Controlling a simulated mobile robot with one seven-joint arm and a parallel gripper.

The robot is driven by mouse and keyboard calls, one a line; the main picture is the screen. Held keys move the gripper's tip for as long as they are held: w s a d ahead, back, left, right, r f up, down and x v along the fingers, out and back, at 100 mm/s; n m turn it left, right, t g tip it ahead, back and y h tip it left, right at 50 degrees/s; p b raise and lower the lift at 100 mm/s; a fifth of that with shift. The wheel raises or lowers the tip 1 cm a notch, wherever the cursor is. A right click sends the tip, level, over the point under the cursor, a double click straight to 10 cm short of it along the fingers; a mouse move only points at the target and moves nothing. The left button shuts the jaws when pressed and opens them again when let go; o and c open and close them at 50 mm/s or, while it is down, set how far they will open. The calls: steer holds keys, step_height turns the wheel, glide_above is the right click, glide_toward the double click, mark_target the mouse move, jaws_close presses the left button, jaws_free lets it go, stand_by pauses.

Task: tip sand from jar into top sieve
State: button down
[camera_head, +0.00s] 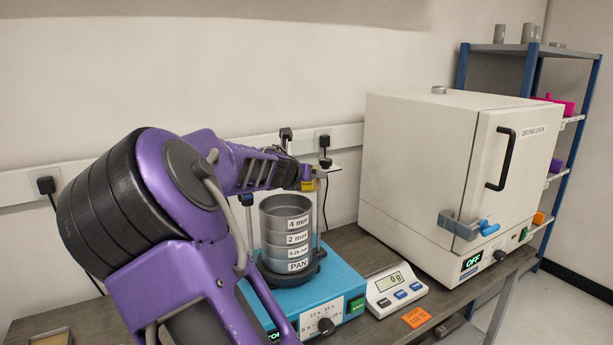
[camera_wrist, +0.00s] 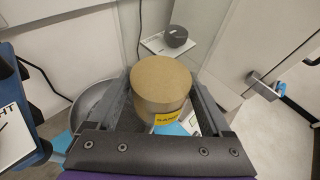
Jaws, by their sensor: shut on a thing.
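The sand jar (camera_wrist: 163,88) is held between the fingers of my gripper (camera_wrist: 162,80) in the wrist view. It has a round tan top face and a yellow SAND label. In the head view my gripper (camera_head: 302,174) is above and just right of the sieve stack, with the yellow label showing below it. The jar looks about upright, and most of it is hidden there. The top sieve (camera_head: 287,212), marked 4 mm, is open-topped and heads a grey stack above the PAN. A round metal rim, likely the top sieve (camera_wrist: 88,108), shows left of the jar in the wrist view.
The stack stands on a teal shaker (camera_head: 340,283) with upright rods beside it. A black-knobbed part (camera_head: 325,162) is close to my gripper. A scale (camera_head: 392,290) reading 0 g and an orange tag (camera_head: 416,316) lie right. The drying oven (camera_head: 450,175) bounds the right side.

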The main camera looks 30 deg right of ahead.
mark_target(318, 183)
steer(key=shift+w+d, duration=0.35)
steer(key=shift+d, duration=0.05)
steer(key=shift+s, duration=0.1)
steer(key=shift+s+d+f+n+g+h+b, duration=0.2)
steer(key=shift+s+d+f+n+g+h, duration=0.15)
steer(key=shift+s+d+f+n, duration=0.25)
steer(key=shift+s+d+f+n+g+h+b, duration=0.2)
steer(key=shift+s+d+f+n+g+h, duration=0.15)
steer(key=shift+f+n, duration=0.3)
steer(key=shift+s+d+f+n+g+h, duration=0.25)
steer(key=shift+n+h, duration=0.6)
steer(key=shift+n, duration=0.85)
steer(key=shift+s+d+f+n+g+h, duration=0.3)
steer(key=shift+n+h, duration=0.6)
steer(key=shift+n, duration=0.85)
steer(key=shift+s+d+f+n+g+h, duration=0.15)
steer(key=shift+s+d+n+h, duration=0.2)
steer(key=shift+n+h, duration=0.95)
steer(key=shift+a+r+n+y, duration=0.1)
steer(key=shift+n+y, duration=0.25)
steer(key=shift+n, duration=0.35)
